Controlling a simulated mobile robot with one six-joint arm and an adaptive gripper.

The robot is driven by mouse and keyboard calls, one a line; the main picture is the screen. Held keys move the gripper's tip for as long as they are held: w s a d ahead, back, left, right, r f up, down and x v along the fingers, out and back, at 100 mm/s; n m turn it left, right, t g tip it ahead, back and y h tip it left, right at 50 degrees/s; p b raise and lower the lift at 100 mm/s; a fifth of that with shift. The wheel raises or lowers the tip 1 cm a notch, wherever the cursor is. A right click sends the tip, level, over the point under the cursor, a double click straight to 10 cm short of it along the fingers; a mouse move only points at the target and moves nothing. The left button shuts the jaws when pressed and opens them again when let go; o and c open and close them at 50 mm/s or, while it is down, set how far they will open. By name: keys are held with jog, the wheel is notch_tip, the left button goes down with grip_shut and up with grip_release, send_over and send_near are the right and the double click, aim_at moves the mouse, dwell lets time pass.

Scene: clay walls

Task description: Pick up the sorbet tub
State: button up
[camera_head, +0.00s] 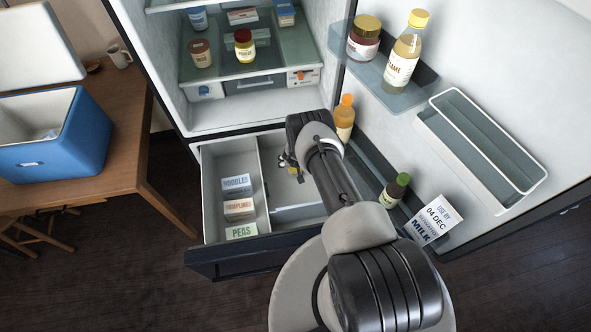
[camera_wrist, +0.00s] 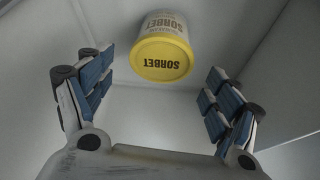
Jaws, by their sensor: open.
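The sorbet tub (camera_wrist: 162,55) shows at the top centre of the wrist view, with a yellow lid marked SORBET and a pale printed side. My gripper (camera_wrist: 156,78) is open, with one finger on each side of the view and the tub ahead between them. The fingers do not touch the tub. In the head view my gripper (camera_head: 289,161) is over the right compartment of the open freezer drawer. A small yellow patch beside it may be the tub, mostly hidden by my arm.
The drawer (camera_head: 212,205) has a divider; its left compartment holds boxes marked NOODLES, DUMPLINGS (camera_head: 239,208) and PEAS (camera_head: 241,231). The open fridge door (camera_head: 480,60) with bottles and a milk carton (camera_head: 434,219) stands right of my arm. A blue cooler (camera_head: 75,140) sits on the left table.

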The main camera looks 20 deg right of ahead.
jog(key=b+x, duration=0.2)
jog(key=shift+f, duration=0.5)
jog(key=b+x, duration=0.1)
jog(key=b, duration=0.2)
jog(key=shift+w+f, duration=0.15)
jog(key=shift+f, duration=0.1)
jog(key=shift+c, duration=0.5)
jog(key=c, duration=1)
jog(key=shift+c, duration=0.2)
